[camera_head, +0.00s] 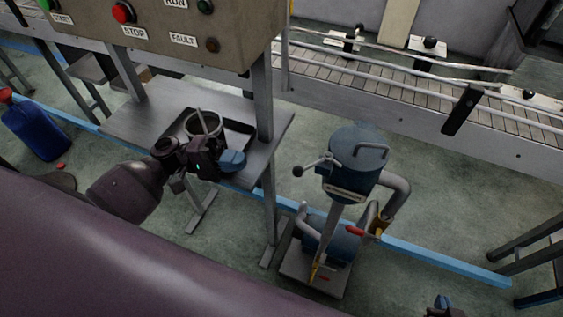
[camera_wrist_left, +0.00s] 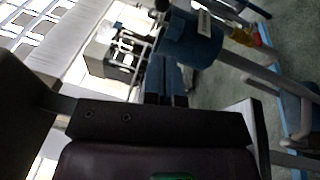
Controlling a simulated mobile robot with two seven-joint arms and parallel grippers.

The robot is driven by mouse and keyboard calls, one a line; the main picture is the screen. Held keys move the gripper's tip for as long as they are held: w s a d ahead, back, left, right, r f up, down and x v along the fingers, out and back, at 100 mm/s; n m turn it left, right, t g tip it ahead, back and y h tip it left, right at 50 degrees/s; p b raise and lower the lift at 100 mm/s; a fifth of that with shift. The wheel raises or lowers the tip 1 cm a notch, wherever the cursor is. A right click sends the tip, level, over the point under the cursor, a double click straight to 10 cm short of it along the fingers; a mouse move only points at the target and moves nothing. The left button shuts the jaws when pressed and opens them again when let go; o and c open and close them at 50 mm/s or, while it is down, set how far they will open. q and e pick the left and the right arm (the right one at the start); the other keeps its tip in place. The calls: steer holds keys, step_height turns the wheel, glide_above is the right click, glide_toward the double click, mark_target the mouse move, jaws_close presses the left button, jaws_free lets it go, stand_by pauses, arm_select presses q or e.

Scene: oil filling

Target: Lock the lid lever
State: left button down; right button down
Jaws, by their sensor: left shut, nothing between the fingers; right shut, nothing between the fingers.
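The blue filler vessel (camera_head: 352,170) stands on a post right of the table, with its round lid (camera_head: 358,145) on top. A lid lever with a dark ball knob (camera_head: 298,171) sticks out from its left side. The vessel also shows at the top of the left wrist view (camera_wrist_left: 190,40), with a dark knob (camera_wrist_left: 162,5) at the upper edge. My left gripper (camera_head: 233,161) is shut and empty, left of the knob and apart from it. Its blue fingers also show in the left wrist view (camera_wrist_left: 165,78). My right gripper (camera_head: 443,302) is shut, partly cut off at the bottom edge.
A metal table (camera_head: 130,122) carries a dark tray and a round pot (camera_head: 203,125) beside my left gripper. A control box (camera_head: 170,30) hangs above. A pipe (camera_head: 397,195) bends down right of the vessel. A conveyor (camera_head: 420,95) runs behind.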

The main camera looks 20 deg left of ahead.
arm_select(q)
steer(key=p+x, duration=0.2)
steer(key=x, duration=0.8)
stand_by(0.5)
steer(key=shift+d+f, duration=0.15)
